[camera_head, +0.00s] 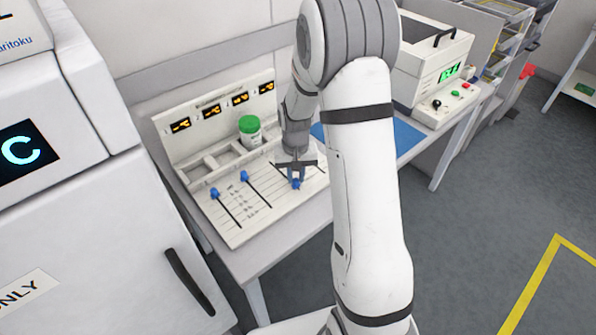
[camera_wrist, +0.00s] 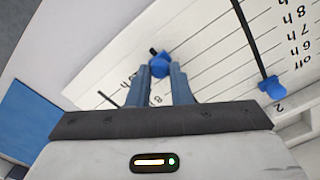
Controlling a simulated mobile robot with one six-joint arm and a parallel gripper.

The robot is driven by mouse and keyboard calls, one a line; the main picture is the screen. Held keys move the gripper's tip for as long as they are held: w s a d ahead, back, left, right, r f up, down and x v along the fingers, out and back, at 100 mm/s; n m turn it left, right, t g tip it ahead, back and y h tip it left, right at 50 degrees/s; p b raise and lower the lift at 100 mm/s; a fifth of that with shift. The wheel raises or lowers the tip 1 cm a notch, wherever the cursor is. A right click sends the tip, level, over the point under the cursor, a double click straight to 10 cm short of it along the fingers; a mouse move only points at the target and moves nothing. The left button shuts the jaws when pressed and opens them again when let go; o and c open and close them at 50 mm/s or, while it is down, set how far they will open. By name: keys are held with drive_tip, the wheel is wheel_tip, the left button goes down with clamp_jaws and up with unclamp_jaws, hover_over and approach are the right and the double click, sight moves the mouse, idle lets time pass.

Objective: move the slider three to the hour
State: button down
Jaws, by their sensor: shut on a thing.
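The slider board (camera_head: 237,222) is a pale panel with dark slots and printed hour lines. My gripper (camera_head: 296,172) is over its right part, shut on the blue knob of slider three (camera_head: 296,184). In the wrist view the same knob (camera_wrist: 160,66) sits at the tips of my gripper (camera_wrist: 160,76). The blue knobs of slider one (camera_head: 214,192) and slider two (camera_head: 244,176) stand at the upper ends of their slots. Slider two's knob (camera_wrist: 272,88) also shows in the wrist view, near the "off" label. The exact line at slider three is hard to read.
A green-lidded jar (camera_head: 250,127) stands in the tray row behind the sliders, under several orange displays (camera_head: 211,111). A blue mat (camera_head: 408,137) and a white machine (camera_head: 430,65) are to the right. A white cabinet (camera_head: 90,215) stands at the left.

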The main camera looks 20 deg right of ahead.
sight(296, 180)
drive_tip(key=shift+s, duration=0.15)
drive_tip(key=c, duration=1.3)
unclamp_jaws()
drive_tip(key=shift+r, duration=0.15)
wheel_tip(296, 180, up, 7)
drive_tip(key=shift+r, duration=0.25)
